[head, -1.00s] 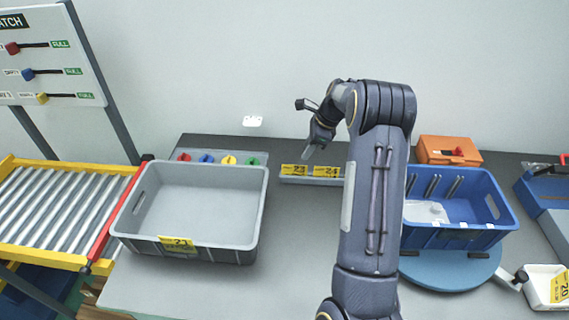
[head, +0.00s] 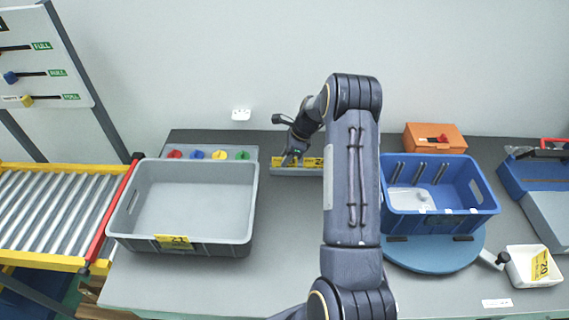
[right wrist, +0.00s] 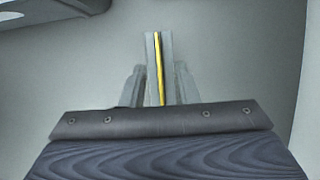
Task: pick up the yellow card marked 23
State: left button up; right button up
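The yellow card marked 23 (head: 278,163) stands at the left of a low grey holder (head: 296,173) at the back of the table, beside a card marked 24 (head: 313,162). My right gripper (head: 291,160) is at the holder, in front of part of card 23 and hiding its number. In the right wrist view the holder (right wrist: 151,48) is seen from above with a thin yellow card edge (right wrist: 159,68). The fingers of the right gripper (right wrist: 160,86) stand apart, one on each side of it. My left gripper is not in view.
A grey bin (head: 246,205) with a yellow card stands left, with coloured knobs (head: 220,155) behind it. A blue bin (head: 440,222) on a round blue base and an orange box (head: 434,138) stand right. A white tray (head: 520,280) is at the front right.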

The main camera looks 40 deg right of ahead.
jog(key=shift+c, duration=0.5)
grip_shut()
